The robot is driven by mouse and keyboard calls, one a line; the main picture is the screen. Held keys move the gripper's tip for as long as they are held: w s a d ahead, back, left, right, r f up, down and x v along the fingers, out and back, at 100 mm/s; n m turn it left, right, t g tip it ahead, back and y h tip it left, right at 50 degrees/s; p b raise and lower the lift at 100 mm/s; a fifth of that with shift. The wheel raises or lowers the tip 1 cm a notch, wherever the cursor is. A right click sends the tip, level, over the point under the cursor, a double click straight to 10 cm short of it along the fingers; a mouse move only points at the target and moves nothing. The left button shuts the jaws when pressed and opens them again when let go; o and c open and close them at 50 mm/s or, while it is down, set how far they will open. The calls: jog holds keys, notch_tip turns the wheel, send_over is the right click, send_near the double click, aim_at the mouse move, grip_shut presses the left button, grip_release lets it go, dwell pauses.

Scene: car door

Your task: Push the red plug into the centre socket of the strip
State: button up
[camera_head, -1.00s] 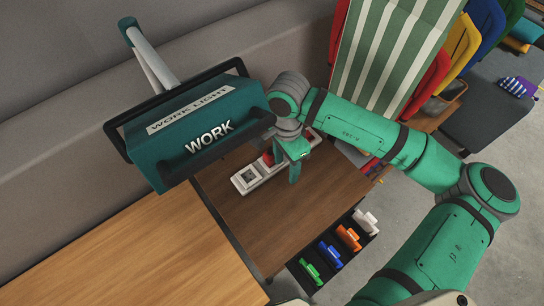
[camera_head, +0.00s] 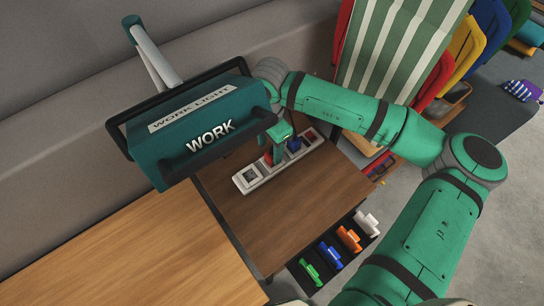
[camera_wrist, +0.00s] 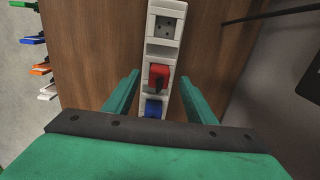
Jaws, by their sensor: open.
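The white socket strip (camera_head: 262,177) lies on the brown tabletop, slanting from lower left to upper right in the head view. Its near-left socket (camera_wrist: 165,27) is empty. The red plug (camera_wrist: 158,76) sits on the strip beside that end; in the head view it is partly hidden behind my gripper (camera_head: 277,152). How deeply it is seated I cannot tell. The blue plug (camera_wrist: 153,108) is farther along the strip and also shows in the head view (camera_head: 293,145). My gripper (camera_wrist: 158,92) is open above the strip, with the red plug showing between its fingers.
The work light (camera_head: 195,125) hangs at left, close to my gripper. A dark rack (camera_head: 335,252) with several coloured clips is at the table's front edge. The table in front of the strip is clear.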

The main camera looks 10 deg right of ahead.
aim_at(272, 154)
jog(key=f, duration=0.5)
jog(key=shift+w+d, duration=0.1)
jog(key=shift+d, duration=0.3)
jog(key=c, duration=1.2)
jog(key=shift+r, duration=0.1)
jog(key=shift+c, duration=0.2)
